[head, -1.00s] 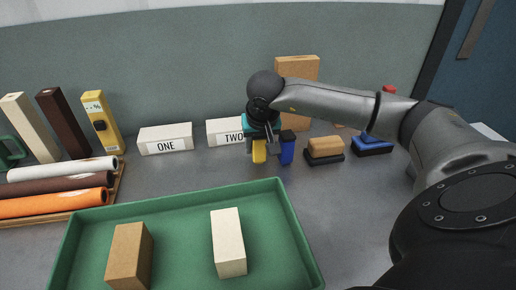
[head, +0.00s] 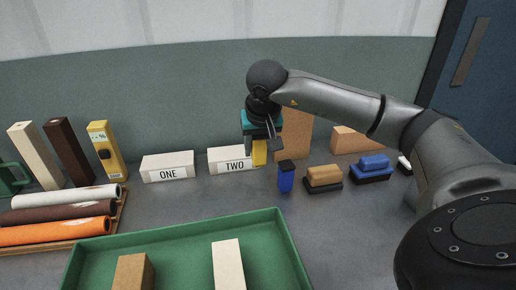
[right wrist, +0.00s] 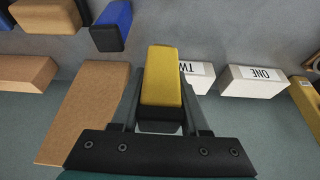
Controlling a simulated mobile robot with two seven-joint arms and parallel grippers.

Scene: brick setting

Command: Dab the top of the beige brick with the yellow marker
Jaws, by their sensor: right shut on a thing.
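My right gripper (head: 261,143) is shut on the yellow marker (head: 259,153) and holds it upright above the table, in front of the block marked TWO. In the right wrist view the yellow marker (right wrist: 162,75) sits between the two fingers, its dark part nearest the palm. The pale beige brick (head: 228,266) lies in the green tray (head: 180,236), at the right of a tan brick (head: 132,272); the lower picture edge cuts off both. The gripper is well behind the tray. My left gripper is out of view.
A blue marker (head: 285,178) stands on the table near the gripper, with brown (head: 324,176) and blue (head: 371,166) erasers at its right. Blocks ONE (head: 168,167) and TWO (head: 229,160) stand behind. Rolls (head: 55,231) lie at left. Tall blocks stand at the back.

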